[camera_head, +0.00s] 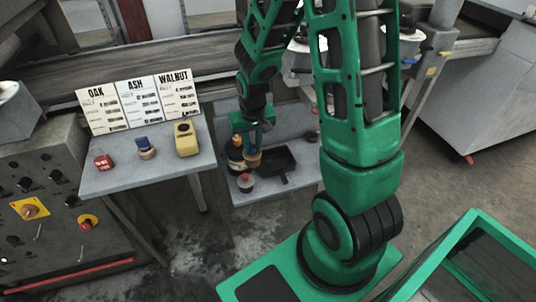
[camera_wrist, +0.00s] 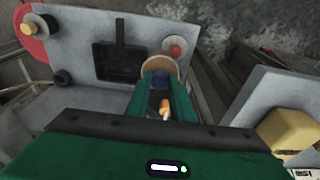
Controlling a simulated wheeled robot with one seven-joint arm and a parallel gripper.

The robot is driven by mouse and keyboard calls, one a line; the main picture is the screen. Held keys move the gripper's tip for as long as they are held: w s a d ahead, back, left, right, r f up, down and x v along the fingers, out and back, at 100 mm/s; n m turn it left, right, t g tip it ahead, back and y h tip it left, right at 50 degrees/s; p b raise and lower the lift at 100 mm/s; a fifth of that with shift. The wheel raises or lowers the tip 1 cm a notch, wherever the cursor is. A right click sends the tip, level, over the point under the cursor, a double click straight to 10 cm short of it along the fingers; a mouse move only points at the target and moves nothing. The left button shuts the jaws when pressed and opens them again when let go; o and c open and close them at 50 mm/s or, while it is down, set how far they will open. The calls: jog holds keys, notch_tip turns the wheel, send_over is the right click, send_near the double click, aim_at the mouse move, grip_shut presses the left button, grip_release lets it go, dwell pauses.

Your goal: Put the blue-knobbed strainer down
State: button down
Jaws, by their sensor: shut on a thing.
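My gripper (camera_head: 254,130) is above the low grey table, and its green fingers also show in the wrist view (camera_wrist: 161,98). It is shut on the blue-knobbed strainer (camera_wrist: 160,65), whose blue knob sits between the fingers. The strainer's round tan body sticks out beyond the fingertips and also shows below the gripper in the head view (camera_head: 253,160). I cannot tell whether it touches the table. A small orange-and-white thing (camera_wrist: 164,107) shows between the fingers nearer the wrist camera.
The low grey table (camera_head: 300,178) holds a black pan (camera_head: 277,165), a red-knobbed piece (camera_head: 245,182) close to the held strainer, and a dark bottle-like thing (camera_head: 236,158).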

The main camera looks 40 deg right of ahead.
jog(key=w+d+f, duration=0.4)
jog(key=d+f, duration=0.5)
jog(key=f, duration=0.1)
jog(key=shift+w+d+f, duration=0.2)
jog(key=shift+d, duration=0.1)
jog(key=shift+f, duration=0.1)
jog(key=shift+f, duration=0.3)
jog(key=shift+f, duration=0.2)
jog(key=c, duration=1.6)
grip_release()
jog(key=shift+o, duration=0.2)
jog(key=shift+r, duration=0.1)
